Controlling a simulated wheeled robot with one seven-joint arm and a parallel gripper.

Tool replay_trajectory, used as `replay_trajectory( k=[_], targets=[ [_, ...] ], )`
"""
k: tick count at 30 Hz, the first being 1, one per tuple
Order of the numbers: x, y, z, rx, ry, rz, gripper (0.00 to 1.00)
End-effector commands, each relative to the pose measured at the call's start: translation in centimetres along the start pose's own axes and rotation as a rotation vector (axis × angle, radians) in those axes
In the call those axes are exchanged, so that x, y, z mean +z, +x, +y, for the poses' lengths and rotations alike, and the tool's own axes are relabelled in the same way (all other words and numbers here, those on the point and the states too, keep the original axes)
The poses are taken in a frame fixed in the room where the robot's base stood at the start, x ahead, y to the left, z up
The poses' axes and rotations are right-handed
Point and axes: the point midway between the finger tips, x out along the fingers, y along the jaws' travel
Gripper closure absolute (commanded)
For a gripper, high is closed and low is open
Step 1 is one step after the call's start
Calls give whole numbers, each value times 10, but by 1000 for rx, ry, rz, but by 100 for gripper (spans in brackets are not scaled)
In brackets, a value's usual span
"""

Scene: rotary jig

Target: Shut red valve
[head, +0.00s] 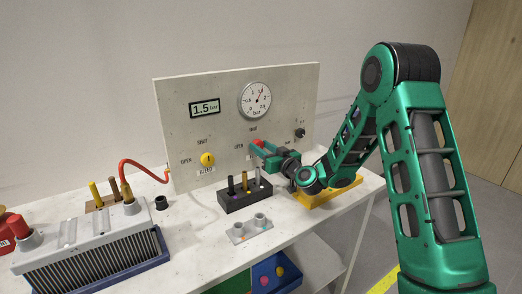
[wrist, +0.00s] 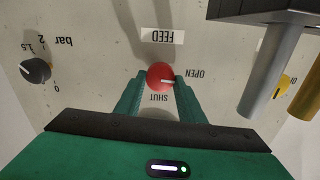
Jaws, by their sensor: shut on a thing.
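The red valve (wrist: 161,70) is a round red knob with a white pointer line, on the pale panel. In the wrist view its pointer aims right, towards the word OPEN; the word SHUT is below it and a FEED label above, all upside down. My gripper (wrist: 158,84) is shut on the red valve, one green finger on each side. In the head view the red valve (head: 258,142) is partly hidden behind my gripper (head: 264,149), which reaches it from the right.
A yellow knob (head: 207,159), a dark knob (head: 300,133), a gauge (head: 255,100) and a 1.5 bar display (head: 205,109) are on the panel. A black rack (head: 245,201) with upright pegs stands below my gripper. A grey finned box (head: 85,245) is at front left.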

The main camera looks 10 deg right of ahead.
Motion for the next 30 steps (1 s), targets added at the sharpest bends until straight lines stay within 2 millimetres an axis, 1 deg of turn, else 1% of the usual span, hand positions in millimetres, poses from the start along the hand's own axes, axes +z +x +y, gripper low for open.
replay_trajectory(
  k=[8, 30],
  targets=[
    [0, 0, 2, 2, 213, 0, 87],
    [2, -1, 7, 5, 916, 1, 87]
  ],
)
